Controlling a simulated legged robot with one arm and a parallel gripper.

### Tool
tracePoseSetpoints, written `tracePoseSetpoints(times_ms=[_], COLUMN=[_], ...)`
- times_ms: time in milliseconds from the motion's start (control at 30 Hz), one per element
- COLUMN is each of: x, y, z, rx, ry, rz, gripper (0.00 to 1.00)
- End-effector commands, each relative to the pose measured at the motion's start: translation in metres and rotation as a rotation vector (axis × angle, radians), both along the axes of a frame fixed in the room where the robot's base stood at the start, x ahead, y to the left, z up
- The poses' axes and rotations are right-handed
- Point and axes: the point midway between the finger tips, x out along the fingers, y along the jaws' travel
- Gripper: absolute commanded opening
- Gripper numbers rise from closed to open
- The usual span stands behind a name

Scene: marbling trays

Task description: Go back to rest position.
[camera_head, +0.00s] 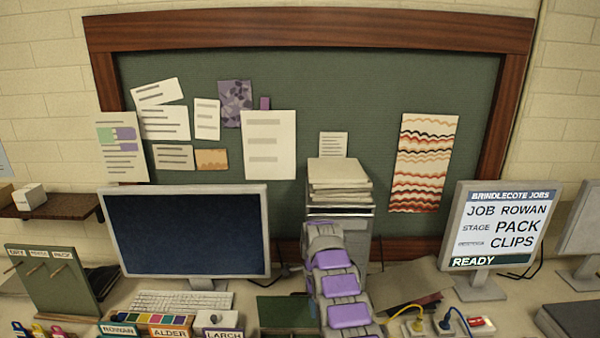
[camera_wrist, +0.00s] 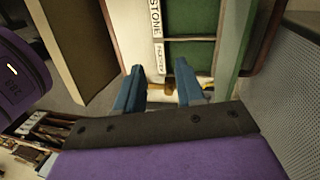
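My arm, grey with purple panels, rises at the bottom centre of the head view; its gripper end is hidden there. In the wrist view my gripper (camera_wrist: 159,70) shows two blue fingers spread well apart, pointing toward a green panel (camera_wrist: 190,58) with white label strips, one reading STONE. A small brass-coloured piece (camera_wrist: 162,88) shows low between the fingers. It does not appear clamped, though contact with a finger is hard to tell.
A dark monitor (camera_head: 185,232) and keyboard (camera_head: 182,301) stand left of my arm. A paper stack (camera_head: 339,175) sits behind it. A screen (camera_head: 501,226) at right reads JOB ROWAN, PACK, CLIPS, READY. A peg board (camera_head: 55,285) stands at left.

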Motion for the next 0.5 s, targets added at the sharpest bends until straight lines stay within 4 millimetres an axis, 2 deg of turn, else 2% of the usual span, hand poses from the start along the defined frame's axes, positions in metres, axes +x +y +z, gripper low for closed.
tracePoseSetpoints(times_ms=[267,500], x=[-0.011,-0.038], y=[-0.008,-0.020], z=[0.028,0.065], rx=[0.022,0.055], ry=[-0.004,-0.011], rz=[0.097,0.246], gripper=[0.38,0.38])
